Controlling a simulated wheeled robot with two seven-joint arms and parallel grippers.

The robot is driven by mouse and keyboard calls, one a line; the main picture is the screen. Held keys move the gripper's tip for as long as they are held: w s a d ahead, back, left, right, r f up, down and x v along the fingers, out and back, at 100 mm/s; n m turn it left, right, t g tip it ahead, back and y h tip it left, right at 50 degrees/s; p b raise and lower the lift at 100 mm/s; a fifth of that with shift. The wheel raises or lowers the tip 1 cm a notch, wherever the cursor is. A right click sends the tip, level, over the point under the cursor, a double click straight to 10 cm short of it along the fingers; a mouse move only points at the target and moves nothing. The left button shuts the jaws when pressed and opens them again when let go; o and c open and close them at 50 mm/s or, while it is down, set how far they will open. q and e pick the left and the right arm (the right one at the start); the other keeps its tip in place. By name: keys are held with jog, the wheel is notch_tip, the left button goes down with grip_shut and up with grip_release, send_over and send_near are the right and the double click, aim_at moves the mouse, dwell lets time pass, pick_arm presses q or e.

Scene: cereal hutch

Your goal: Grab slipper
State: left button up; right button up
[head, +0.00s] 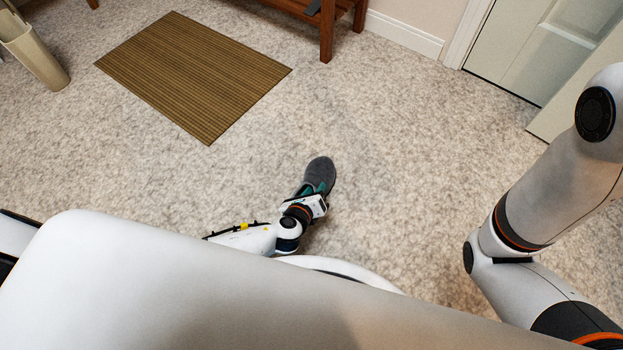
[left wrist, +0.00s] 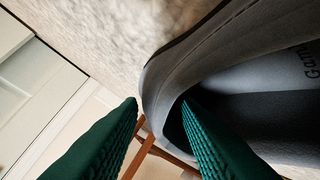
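A grey slipper (head: 321,170) lies on the carpet in front of my base, its far end pointing away from me. My left gripper (head: 318,187) is at its near part, with the green fingers spread. In the left wrist view the slipper (left wrist: 205,62) fills the upper right, its dark opening facing the camera. My left gripper (left wrist: 160,102) straddles its rim: one finger is inside the opening, the other outside. A narrow gap shows between the outer finger and the slipper wall. My right gripper is out of view; only right arm links show.
A brown slatted mat (head: 193,75) lies at the upper left. A beige bin (head: 33,52) stands at the far left. A wooden bench (head: 327,30) is at the back, and a pale door (head: 535,45) at the back right. The carpet around the slipper is clear.

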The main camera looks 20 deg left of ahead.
pick_arm(q)
jog(key=shift+w+d+f, duration=0.1)
jog(key=shift+w+f, duration=0.15)
jog(key=shift+w, duration=0.15)
jog(key=shift+r, duration=0.1)
grip_shut()
jog(key=shift+r, duration=0.15)
